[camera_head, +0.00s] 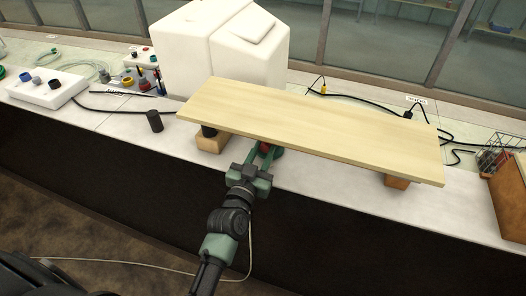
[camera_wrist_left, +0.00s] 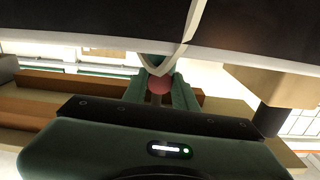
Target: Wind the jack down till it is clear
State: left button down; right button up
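A pale wooden plank (camera_head: 310,115) lies across the bench over two wooden blocks. The jack (camera_head: 277,151) is under its front edge, mostly hidden by the plank and my gripper; a bit of green body and a red knob (camera_head: 266,148) show. My left gripper (camera_head: 264,153) reaches in from the front at the plank's edge. In the left wrist view the red knob (camera_wrist_left: 158,85) sits between the two green fingers (camera_wrist_left: 158,92), which appear to touch it on both sides. My right gripper is not in view.
The left block (camera_head: 211,144) has a black cylinder (camera_head: 209,131) on it under the plank; the right block (camera_head: 397,183) stands under the other end. A loose black cylinder (camera_head: 154,121) stands to the left. White bulky blocks (camera_head: 215,50) stand behind. A wire basket (camera_head: 495,158) is far right.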

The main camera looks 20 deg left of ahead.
pick_arm(q)
jog(key=shift+n, duration=0.3)
jog(key=shift+r+n+p, duration=0.1)
jog(key=shift+n+p, duration=0.45)
jog(key=shift+n, duration=0.45)
jog(key=n+p, duration=0.1)
jog(key=n, duration=0.9)
jog(key=shift+d+n+p, duration=0.1)
jog(key=shift+n+p, duration=0.3)
jog(key=n, duration=1.2)
jog(key=shift+r, duration=0.1)
jog(key=shift+n, duration=0.3)
